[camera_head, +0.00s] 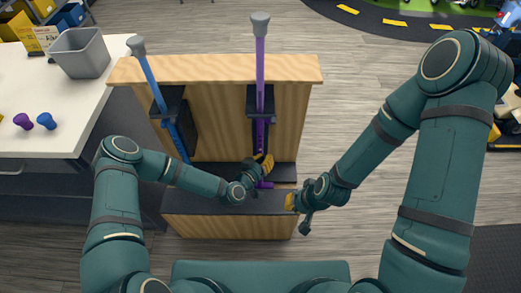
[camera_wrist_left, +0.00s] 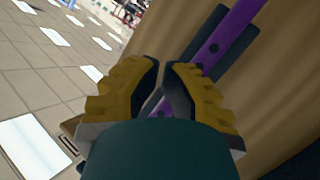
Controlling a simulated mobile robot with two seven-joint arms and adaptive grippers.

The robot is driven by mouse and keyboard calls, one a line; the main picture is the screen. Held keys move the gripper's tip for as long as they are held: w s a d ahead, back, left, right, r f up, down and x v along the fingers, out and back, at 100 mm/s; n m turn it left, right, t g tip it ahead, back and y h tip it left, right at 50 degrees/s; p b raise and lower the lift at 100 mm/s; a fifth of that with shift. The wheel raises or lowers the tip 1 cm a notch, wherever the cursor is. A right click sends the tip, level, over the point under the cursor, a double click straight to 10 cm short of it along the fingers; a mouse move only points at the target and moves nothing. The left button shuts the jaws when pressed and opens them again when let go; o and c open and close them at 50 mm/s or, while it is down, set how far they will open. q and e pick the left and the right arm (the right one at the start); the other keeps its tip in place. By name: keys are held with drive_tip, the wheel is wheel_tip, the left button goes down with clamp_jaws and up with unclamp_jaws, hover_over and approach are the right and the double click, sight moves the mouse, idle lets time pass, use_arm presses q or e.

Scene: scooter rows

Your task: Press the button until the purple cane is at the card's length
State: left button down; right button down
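The purple cane (camera_head: 260,62) stands upright in a black holder on the wooden stand, with a grey knob on top. A yellow card (camera_head: 46,37) stands on the white table. My right gripper (camera_head: 290,202) is by the stand's right front corner; its opening is unclear.
A blue cane (camera_head: 150,75) stands in the left holder. The wooden stand (camera_head: 215,68) has a low front block (camera_head: 225,227). The white table (camera_head: 95,105) at left carries a grey bin (camera_head: 80,53) and purple and blue knobs (camera_head: 46,121). Floor right of the stand is clear.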

use_arm(q)
drive_tip(key=s+p, duration=0.1)
drive_tip(key=s, duration=0.3)
drive_tip(key=shift+s, duration=0.4)
idle(1.4)
drive_tip(key=s+a+r+n+g+y, duration=0.1)
drive_tip(key=s+a+r+g+y, duration=0.1)
drive_tip(key=s+a+g, duration=0.3)
drive_tip(key=s+a+r+n+g+y, duration=0.2)
drive_tip(key=s+a+r+g, duration=0.2)
drive_tip(key=s, duration=0.6)
drive_tip(key=a+g, duration=0.1)
drive_tip(key=a, duration=0.1)
drive_tip(key=shift+a+r+n+g, duration=0.3)
drive_tip(key=shift+g, duration=0.1)
